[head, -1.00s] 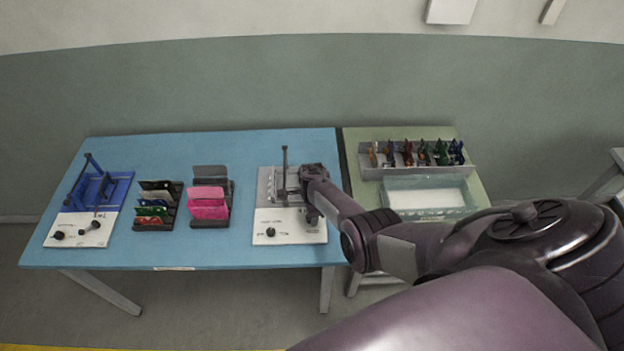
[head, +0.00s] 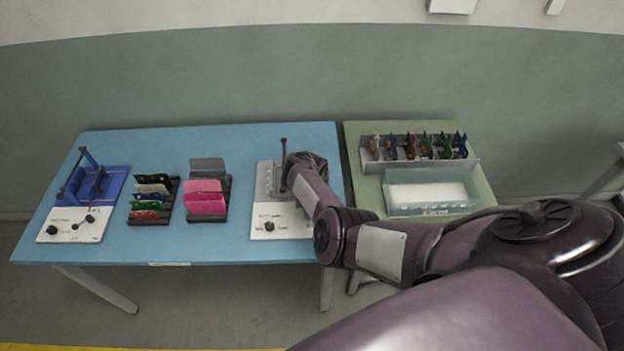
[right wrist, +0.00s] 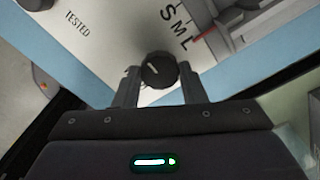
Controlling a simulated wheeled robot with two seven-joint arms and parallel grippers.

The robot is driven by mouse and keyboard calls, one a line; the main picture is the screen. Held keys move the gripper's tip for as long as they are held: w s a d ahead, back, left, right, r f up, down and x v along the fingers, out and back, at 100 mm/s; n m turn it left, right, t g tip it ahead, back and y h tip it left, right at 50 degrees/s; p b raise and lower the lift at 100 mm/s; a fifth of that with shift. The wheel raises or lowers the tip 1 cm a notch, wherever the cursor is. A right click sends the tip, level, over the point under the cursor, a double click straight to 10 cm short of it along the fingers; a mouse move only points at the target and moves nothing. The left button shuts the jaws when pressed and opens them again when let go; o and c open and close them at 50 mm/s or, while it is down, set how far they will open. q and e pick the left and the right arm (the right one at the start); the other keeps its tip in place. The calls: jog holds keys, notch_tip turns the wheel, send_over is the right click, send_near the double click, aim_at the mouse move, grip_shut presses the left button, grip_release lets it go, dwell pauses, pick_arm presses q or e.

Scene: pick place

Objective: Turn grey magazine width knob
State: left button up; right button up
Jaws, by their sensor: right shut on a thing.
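The grey magazine (head: 264,180) stands on the blue table with a white front panel (head: 262,212). In the right wrist view, a round dark width knob (right wrist: 158,70) with a white mark sits on this panel. My right gripper (right wrist: 160,82) is shut on it, one finger on each side. Printed letters S, M and L (right wrist: 178,28) lie beyond the knob, and a red pointer (right wrist: 204,33) ends close to the L. In the head view, my right arm hides this knob and the fingertips. My left gripper is not in view.
A second dark knob (head: 269,227) is on the same panel, to the left. Pink and dark card holders (head: 206,218) and a blue magazine (head: 112,182) stand further left. A clear tray (head: 430,209) and a rack (head: 374,163) with colourful items are on the green table.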

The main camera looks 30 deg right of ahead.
jog(key=shift+d, duration=0.1)
dwell(0.3)
jog(key=o, duration=1)
jog(key=shift+r, duration=0.1)
notch_tip(320, 180, up, 8)
jog(key=shift+f+p, duration=0.15)
jog(key=shift+p, duration=0.45)
